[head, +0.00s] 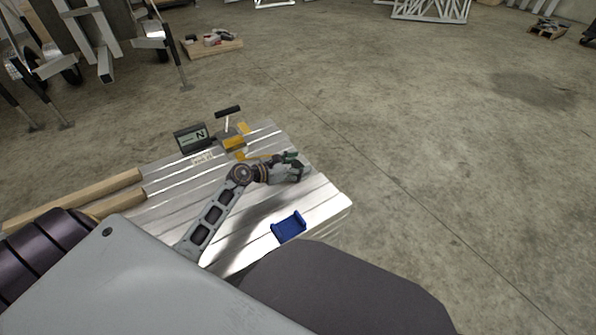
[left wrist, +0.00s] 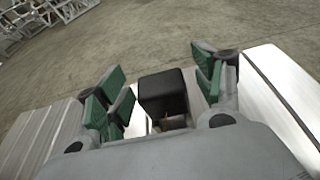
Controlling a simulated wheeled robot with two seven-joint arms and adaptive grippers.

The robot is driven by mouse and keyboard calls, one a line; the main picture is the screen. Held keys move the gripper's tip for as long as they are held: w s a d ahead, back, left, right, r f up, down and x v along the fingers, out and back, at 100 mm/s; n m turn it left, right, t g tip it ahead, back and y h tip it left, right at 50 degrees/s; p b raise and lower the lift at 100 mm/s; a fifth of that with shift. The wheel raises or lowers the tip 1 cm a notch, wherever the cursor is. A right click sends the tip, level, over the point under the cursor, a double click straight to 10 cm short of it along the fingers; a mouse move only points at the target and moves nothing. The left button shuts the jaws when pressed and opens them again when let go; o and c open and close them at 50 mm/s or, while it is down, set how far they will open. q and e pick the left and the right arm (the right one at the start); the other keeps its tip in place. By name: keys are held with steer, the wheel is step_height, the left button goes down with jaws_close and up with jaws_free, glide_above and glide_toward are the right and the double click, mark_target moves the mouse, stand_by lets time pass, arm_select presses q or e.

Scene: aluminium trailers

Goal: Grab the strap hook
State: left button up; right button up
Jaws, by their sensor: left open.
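My left gripper (head: 296,164) reaches over the right part of the silvery slatted trailer bed (head: 320,205). In the left wrist view its green-padded fingers (left wrist: 162,92) are spread apart. A black block-like thing (left wrist: 162,94) with a small orange bit below it shows between the fingers, with gaps on both sides. I cannot tell whether it is the strap hook. A yellow and grey device with a black T-handle (head: 228,111) stands behind the gripper in the head view. No strap hook can be made out for certain. My right gripper is not in view.
A dark box with a display (head: 191,138) stands at the bed's far edge. A blue bracket (head: 289,227) lies on the bed near its front. Wooden beams (head: 110,192) lie at the left. Open concrete floor (head: 440,170) is to the right.

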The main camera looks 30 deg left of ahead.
mark_target(298, 164)
arm_select(q)
steer(key=shift+c, duration=0.4)
steer(key=c, duration=1.1)
steer(key=shift+r, duration=0.1)
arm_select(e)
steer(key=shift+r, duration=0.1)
arm_select(q)
steer(key=shift+r+p, duration=0.3)
steer(key=shift+r, duration=0.15)
step_height(298, 164, up, 7)
steer(key=p, duration=0.3)
steer(key=shift+f, duration=0.15)
steer(key=shift+r+p, duration=0.45)
steer(key=shift+r, duration=0.7)
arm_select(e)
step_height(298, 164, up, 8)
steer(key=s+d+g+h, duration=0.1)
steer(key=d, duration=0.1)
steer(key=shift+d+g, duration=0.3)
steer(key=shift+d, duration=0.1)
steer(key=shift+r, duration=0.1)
